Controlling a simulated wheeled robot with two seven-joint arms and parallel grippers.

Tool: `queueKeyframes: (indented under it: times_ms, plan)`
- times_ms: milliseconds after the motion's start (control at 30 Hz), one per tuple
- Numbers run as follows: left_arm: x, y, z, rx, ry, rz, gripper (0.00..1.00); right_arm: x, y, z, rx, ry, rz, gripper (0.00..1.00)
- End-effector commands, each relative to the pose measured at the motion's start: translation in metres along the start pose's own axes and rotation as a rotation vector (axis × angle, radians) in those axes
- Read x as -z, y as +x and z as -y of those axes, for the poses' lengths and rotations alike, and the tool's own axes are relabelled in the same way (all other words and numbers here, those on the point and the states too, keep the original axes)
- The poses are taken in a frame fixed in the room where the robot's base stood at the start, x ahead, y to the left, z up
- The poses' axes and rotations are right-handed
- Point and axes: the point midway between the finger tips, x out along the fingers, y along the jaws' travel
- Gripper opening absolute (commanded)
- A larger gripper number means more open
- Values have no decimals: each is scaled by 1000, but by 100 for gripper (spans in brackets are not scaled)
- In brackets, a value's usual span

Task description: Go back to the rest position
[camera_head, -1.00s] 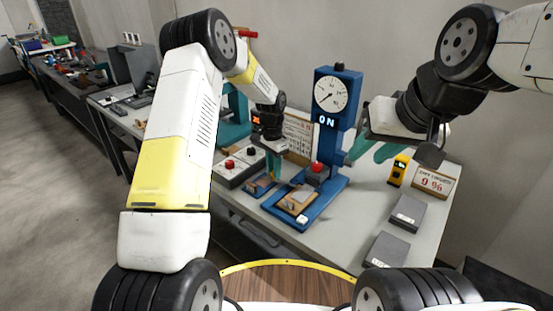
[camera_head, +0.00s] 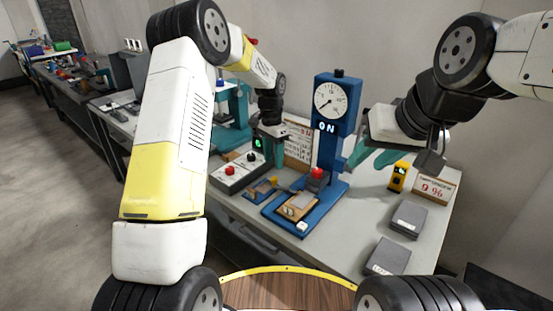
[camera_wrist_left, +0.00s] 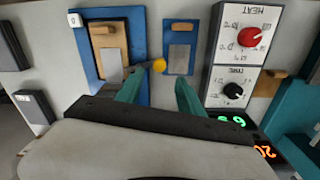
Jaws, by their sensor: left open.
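My left gripper (camera_head: 275,158) is open and empty above the table, pointing down, behind the small blue plate (camera_head: 262,188). In the left wrist view its two teal fingers (camera_wrist_left: 158,92) are apart with nothing between them; a yellow-ended tool (camera_wrist_left: 158,65) lies beyond the tips. My right gripper (camera_head: 374,157) is right of the blue press (camera_head: 330,140); its teal fingers look apart and hold nothing that I can see.
The blue press's base carries a wooden board (camera_head: 297,207). A control box with red and black knobs (camera_head: 238,171) stands left of it. Two grey blocks (camera_head: 408,218) (camera_head: 388,257), a yellow device (camera_head: 398,176) and a 9 % sign (camera_head: 436,188) are on the right.

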Motion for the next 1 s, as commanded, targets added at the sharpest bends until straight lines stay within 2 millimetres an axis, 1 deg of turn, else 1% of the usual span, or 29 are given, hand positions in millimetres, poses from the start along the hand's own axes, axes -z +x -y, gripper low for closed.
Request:
queueKeyframes:
  times_ms: [100, 400, 467, 500, 567, 667, 700, 767, 800, 867, 900, 1000]
  plan:
    - [0, -7, 0, 0, 0, -1, 45, 0, 0, 0, 0, 0, 0, 36]
    - [0, -9, 0, 0, -1, -1, 45, 0, 0, 0, 0, 0, 0, 36]
    - [-1, -13, -1, 3, -5, -5, 45, 0, 0, 0, 0, 0, 0, 36]
    - [-4, -19, -1, 8, -13, -11, 45, 0, 0, 0, 0, 0, 0, 36]
    - [-9, -33, -4, 18, -32, -24, 45, 0, 0, 0, 0, 0, 0, 36]
    - [-27, -68, -11, 43, -84, -60, 45, 0, 0, 0, 0, 0, 0, 36]
    - [-37, -84, -16, 55, -110, -79, 45, 0, 0, 0, 0, 0, 0, 36]
    - [-53, -107, -24, 71, -155, -109, 45, 0, 0, 0, 0, 0, 0, 36]
    - [-64, -122, -30, 81, -185, -129, 45, 0, 0, 0, 0, 0, 0, 36]
    - [-81, -141, -41, 94, -231, -161, 45, 0, 0, 0, 0, 0, 0, 36]
    - [-92, -153, -48, 102, -260, -183, 45, 0, 0, 0, 0, 0, 0, 36]
    - [-123, -179, -67, 119, -338, -239, 45, 0, 0, 0, 0, 0, 0, 36]
